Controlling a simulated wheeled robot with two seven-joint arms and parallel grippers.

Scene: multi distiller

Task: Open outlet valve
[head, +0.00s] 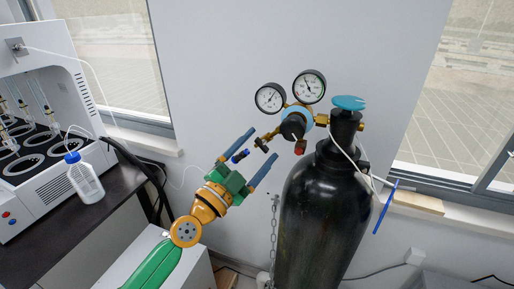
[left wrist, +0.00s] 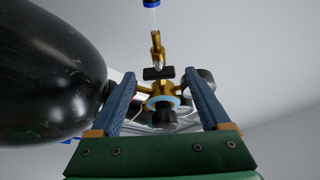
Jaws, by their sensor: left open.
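The outlet valve's small black handle (head: 262,147) sits on the brass outlet fitting of the pressure regulator (head: 293,125). My left gripper (head: 265,144) is open, with its two blue fingers pointing at the regulator and their tips on either side of the handle. In the left wrist view the black handle (left wrist: 158,73) lies crosswise between the open fingertips, with a gap on each side. The brass outlet (left wrist: 157,48) leads to a blue hose end (head: 240,155). My right gripper is not in view.
The black gas cylinder (head: 322,225), with a teal top knob (head: 348,102), stands close right of my gripper. Two gauges (head: 290,92) rise above the regulator. A thin blue bar (head: 385,207) is at right. A bench (head: 95,205) with a bottle (head: 84,178) and a white apparatus (head: 65,190) is left.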

